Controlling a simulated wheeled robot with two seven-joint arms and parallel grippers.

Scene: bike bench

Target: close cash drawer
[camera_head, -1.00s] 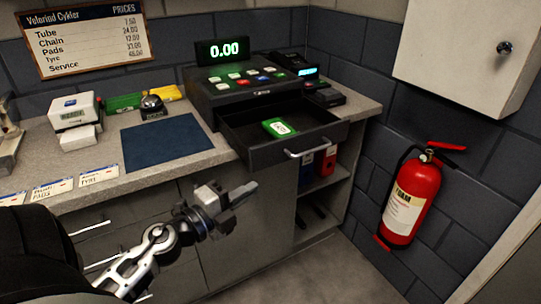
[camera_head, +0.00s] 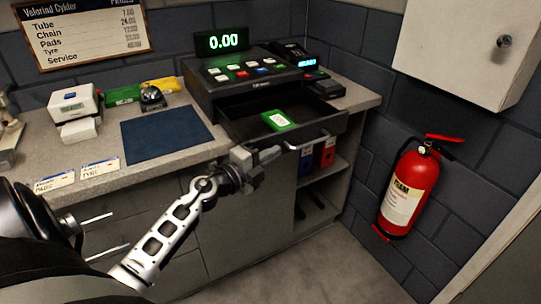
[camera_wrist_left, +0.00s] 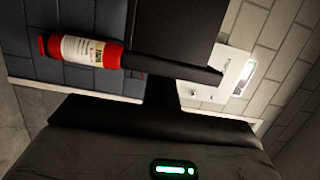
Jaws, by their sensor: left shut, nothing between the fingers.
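The cash drawer (camera_head: 330,126) is dark and stands pulled out from the cash register (camera_head: 243,80) on the bench. A silver bar handle (camera_head: 312,142) is on its front. A green pack with a white label (camera_head: 279,120) lies inside the drawer. My left gripper (camera_head: 270,155) is shut and empty, just in front of the drawer's front at the left end of the handle. I cannot tell whether it touches the drawer. The left wrist view does not show the drawer. My right gripper is not in view.
The bench top holds a blue mat (camera_head: 166,134), a bell (camera_head: 151,97), a white printer (camera_head: 74,106) and a card terminal (camera_head: 326,88). Open shelves with binders (camera_head: 325,152) are below. A red fire extinguisher (camera_head: 409,188) hangs at right, also in the wrist view (camera_wrist_left: 82,50).

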